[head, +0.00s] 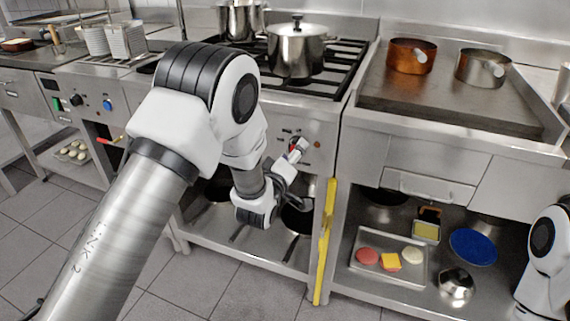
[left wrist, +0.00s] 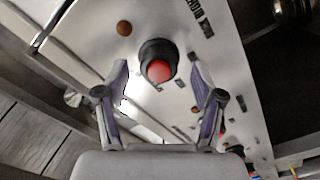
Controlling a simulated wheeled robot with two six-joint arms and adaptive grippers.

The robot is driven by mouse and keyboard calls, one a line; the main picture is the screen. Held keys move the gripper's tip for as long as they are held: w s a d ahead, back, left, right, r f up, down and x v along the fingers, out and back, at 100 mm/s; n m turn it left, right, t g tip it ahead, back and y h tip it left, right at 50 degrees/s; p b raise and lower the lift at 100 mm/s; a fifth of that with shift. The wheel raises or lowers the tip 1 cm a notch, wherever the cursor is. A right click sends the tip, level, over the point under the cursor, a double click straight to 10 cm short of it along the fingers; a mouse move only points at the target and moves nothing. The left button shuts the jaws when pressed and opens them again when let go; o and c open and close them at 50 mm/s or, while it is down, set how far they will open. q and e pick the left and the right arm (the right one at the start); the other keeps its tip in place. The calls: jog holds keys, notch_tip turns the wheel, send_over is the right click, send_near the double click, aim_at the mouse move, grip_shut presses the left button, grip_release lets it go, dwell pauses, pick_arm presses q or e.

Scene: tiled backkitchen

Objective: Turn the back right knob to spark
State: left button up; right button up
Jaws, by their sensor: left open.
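A knob with a black collar and a red face (left wrist: 158,68) stands out from the steel front panel in the left wrist view. In the head view, part of a red knob (head: 293,147) shows on the stove front beside my left gripper (head: 292,163). My left gripper, also in the left wrist view (left wrist: 160,95), is open. Its two fingers point at the panel to either side of the red-faced knob, with the knob just beyond the tips. I cannot tell whether they touch it. My right gripper is out of view; only part of my right arm shows at the right edge.
A large lidded pot (head: 296,50) stands on the stove's black grates. A yellow strip (head: 326,240) runs down the stove's right leg. My left arm hides much of the stove front.

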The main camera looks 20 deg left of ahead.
pick_arm(q)
jog(key=s, duration=1)
jog(key=shift+a, duration=0.2)
jog(key=shift+s, duration=0.1)
jog(key=s+a+f+m+g+y, duration=0.15)
jog(key=s+f+g, duration=0.45)
jog(key=s+f, duration=0.7)
jog(key=s+a+f+m+g+h, duration=0.1)
jog(key=s+a+f+g, duration=0.4)
jog(key=f, duration=1.2)
jog(key=s+d+f+m+g, duration=0.25)
jog(key=s+m+g, duration=0.4)
jog(key=s, duration=0.85)
notch_tip(320, 180, up, 19)
jog(key=p, duration=1.9)
jog(key=shift+s, duration=0.3)
